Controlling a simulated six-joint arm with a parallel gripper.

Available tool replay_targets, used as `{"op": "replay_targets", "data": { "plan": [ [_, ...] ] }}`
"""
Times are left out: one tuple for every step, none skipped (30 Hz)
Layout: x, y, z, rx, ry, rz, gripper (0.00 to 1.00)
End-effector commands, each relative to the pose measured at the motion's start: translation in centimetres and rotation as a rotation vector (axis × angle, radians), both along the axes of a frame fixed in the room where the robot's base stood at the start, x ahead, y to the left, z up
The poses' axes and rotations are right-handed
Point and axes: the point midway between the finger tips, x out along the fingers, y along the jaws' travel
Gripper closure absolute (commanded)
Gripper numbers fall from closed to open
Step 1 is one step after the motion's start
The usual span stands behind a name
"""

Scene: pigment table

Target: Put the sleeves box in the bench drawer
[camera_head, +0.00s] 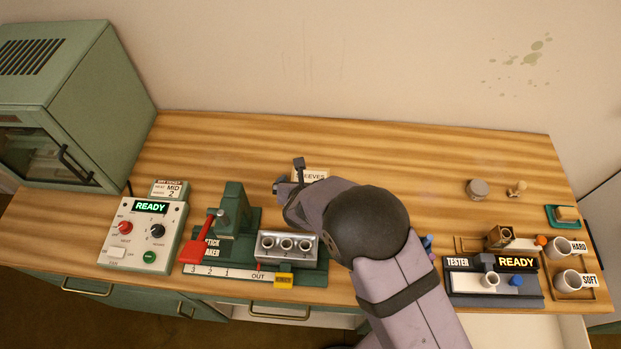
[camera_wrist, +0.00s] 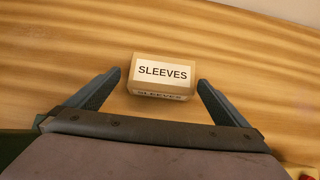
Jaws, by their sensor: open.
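The sleeves box (camera_wrist: 162,74) is a small tan carton with a white label reading SLEEVES. It lies on the wooden bench top toward the back. In the head view the box (camera_head: 313,175) is partly hidden behind my gripper (camera_head: 288,176). In the wrist view the open jaws of my gripper (camera_wrist: 160,80) reach to either side of the box, with a gap on each side. Green drawer fronts with handles show below the bench's front edge, one at left (camera_head: 87,289) and one near the middle (camera_head: 279,314). Pale surfaces show below the edge; I cannot tell whether they are drawer interiors.
A green stick maker (camera_head: 235,217) with a red lever stands left of my arm. A control panel (camera_head: 146,232) and a green oven cabinet (camera_head: 75,95) are farther left. A tester (camera_head: 490,282) and cups (camera_head: 563,248) are at right.

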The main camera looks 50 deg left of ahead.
Motion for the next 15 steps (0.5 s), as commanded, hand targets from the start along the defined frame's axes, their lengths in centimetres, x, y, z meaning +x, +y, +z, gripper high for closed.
{"op": "replay_targets", "data": {
  "plan": [
    [0.3,0.1,0.0,-0.002,0.001,-0.001,0.00],
    [0.5,0.1,-0.2,-0.003,0.001,-0.001,0.00],
    [0.7,0.3,-0.4,-0.002,0.000,-0.001,0.00],
    [0.9,0.4,-0.6,-0.004,0.001,-0.002,0.00],
    [1.1,0.5,-0.8,-0.002,0.000,-0.001,0.00],
    [1.3,0.7,-1.1,-0.004,0.001,-0.001,0.00],
    [1.5,0.8,-1.2,-0.003,0.000,-0.001,0.00],
    [1.6,0.9,-1.4,-0.002,0.000,-0.001,0.00],
    [1.8,1.2,-1.8,-0.001,0.000,-0.001,0.00],
    [1.9,1.3,-2.0,-0.002,0.001,-0.001,0.00],
    [2.1,1.4,-2.1,-0.001,0.000,-0.001,0.00],
    [2.2,1.5,-2.4,-0.001,0.000,-0.001,0.00],
    [2.3,1.6,-2.5,-0.001,0.000,-0.001,0.00],
    [2.4,1.7,-2.6,-0.001,0.000,-0.001,0.00],
    [2.4,1.8,-2.7,-0.001,0.000,-0.001,0.00]
  ]
}}
